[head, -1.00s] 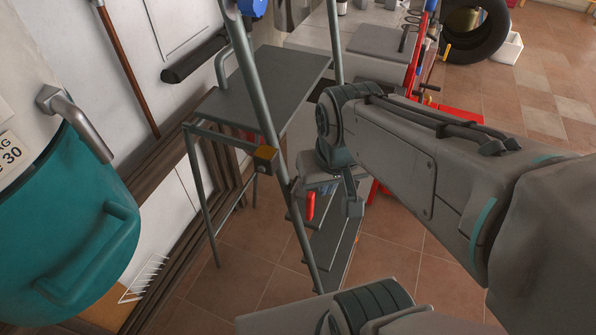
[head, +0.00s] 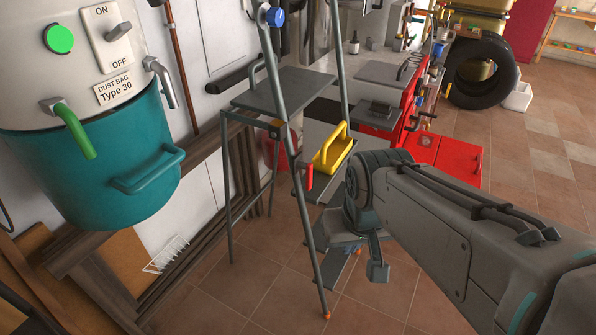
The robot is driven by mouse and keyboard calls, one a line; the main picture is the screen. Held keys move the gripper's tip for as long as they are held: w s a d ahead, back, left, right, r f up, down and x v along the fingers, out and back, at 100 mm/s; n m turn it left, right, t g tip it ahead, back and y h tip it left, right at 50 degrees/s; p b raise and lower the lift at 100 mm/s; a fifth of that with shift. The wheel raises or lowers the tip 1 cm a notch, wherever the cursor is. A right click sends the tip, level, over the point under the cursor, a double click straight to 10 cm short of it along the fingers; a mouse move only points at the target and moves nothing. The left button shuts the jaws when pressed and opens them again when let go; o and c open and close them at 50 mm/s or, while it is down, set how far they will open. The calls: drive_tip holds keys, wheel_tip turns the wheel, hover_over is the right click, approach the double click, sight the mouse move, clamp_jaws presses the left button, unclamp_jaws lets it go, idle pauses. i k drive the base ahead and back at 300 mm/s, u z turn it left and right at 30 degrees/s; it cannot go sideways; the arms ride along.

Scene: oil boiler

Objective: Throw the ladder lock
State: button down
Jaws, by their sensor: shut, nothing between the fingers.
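The stepladder (head: 281,95) stands open left of my arm, with its dark platform at the top. A small red lever (head: 309,176) hangs straight down on its right front leg and looks like the ladder lock. A blue knob (head: 274,16) sits higher on the same rail. My gripper (head: 377,265) is shut and empty, pointing down. In the picture it is right of and below the red lever, apart from it. My wrist hides part of the ladder's lower steps.
A teal dust collector (head: 105,165) with handles fills the left. A yellow tool carrier (head: 333,150) is behind the ladder's rail. A red cabinet (head: 445,155), a workbench and a tyre (head: 480,75) stand at the back. Tiled floor is open at right and in front.

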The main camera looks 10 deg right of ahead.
sight(308, 166)
drive_tip(key=z, duration=0.85)
drive_tip(key=i, duration=0.75)
drive_tip(key=u, duration=1.95)
